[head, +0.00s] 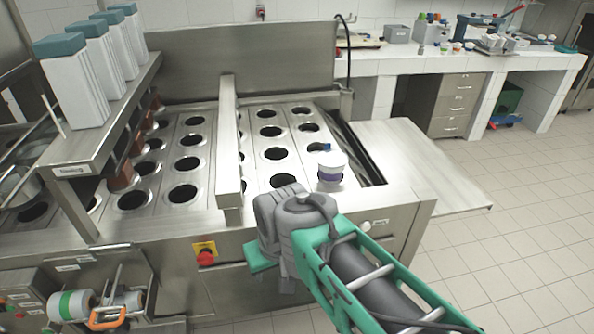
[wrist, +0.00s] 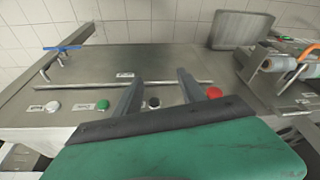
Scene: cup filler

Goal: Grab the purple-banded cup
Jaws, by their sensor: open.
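The purple-banded cup (head: 331,170) is white with a purple band and stands upright near the front right of the filler's holed deck in the head view. Whether it sits in a hole or on the deck I cannot tell. My gripper (wrist: 160,78) is open, with nothing between its two grey fingers in the wrist view. It faces a steel panel with buttons, and the cup is not in that view. In the head view my arm's end is in front of the deck, below and left of the cup; the fingers are hidden there.
The steel deck (head: 212,200) has rows of dark holes. A shelf with several white containers (head: 75,82) rises at left. A red knob (head: 205,258) is on the front panel; a red button (wrist: 214,92) shows in the wrist view. The tiled floor at right is clear.

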